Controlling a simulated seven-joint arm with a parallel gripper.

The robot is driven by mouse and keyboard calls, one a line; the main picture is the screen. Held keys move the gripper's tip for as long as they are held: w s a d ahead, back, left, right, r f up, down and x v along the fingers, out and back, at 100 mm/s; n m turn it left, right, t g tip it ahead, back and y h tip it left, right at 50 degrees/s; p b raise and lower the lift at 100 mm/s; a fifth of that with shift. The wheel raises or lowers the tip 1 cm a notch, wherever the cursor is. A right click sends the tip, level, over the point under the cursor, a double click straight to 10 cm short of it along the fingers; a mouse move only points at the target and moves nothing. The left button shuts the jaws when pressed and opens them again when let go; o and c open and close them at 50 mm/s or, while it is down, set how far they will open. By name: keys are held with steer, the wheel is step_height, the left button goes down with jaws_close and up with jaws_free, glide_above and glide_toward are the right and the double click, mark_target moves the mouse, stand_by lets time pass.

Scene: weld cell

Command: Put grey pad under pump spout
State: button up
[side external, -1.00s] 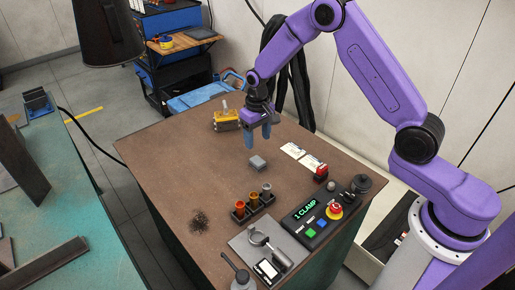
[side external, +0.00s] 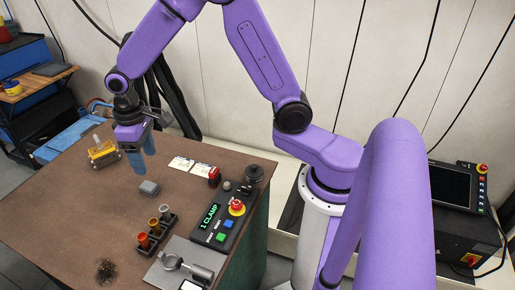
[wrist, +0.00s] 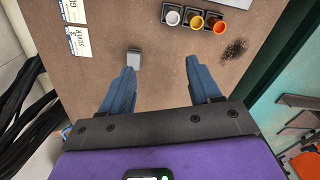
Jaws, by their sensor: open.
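The grey pad (side external: 149,188) is a small light-grey block lying on the brown table. It also shows in the wrist view (wrist: 134,58), just beyond the tip of the left finger, which overlaps its lower edge in the picture. My gripper (side external: 144,163) is above the table, on the far side of the pad. Its blue fingers are wide apart and empty in the wrist view (wrist: 160,68). I see no clear contact between finger and pad. I cannot identify a pump spout for certain in the current views.
A yellow fixture (side external: 104,153) stands left of my gripper. A rack with several coloured cups (side external: 154,233), a control box (side external: 222,222) and a grey plate (side external: 187,262) stand nearer the camera. Dark shavings (side external: 107,271) lie at front left. White cards (side external: 192,166) lie flat at right.

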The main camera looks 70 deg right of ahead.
steer(key=s+d+r+n, duration=0.1)
steer(key=s+r+n, duration=0.1)
steer(key=s, duration=0.7)
steer(key=s+d+r+n, duration=0.2)
steer(key=s+n, duration=0.1)
steer(key=s, duration=0.6)
steer(key=s+d+r+n, duration=0.2)
steer(key=s+n, duration=0.1)
steer(key=s, duration=0.6)
steer(key=shift+s+n, duration=0.15)
steer(key=shift+n, duration=0.15)
steer(key=o, duration=0.5)
steer(key=shift+s+d, duration=0.15)
steer(key=shift+s, duration=0.2)
steer(key=shift+c, duration=0.2)
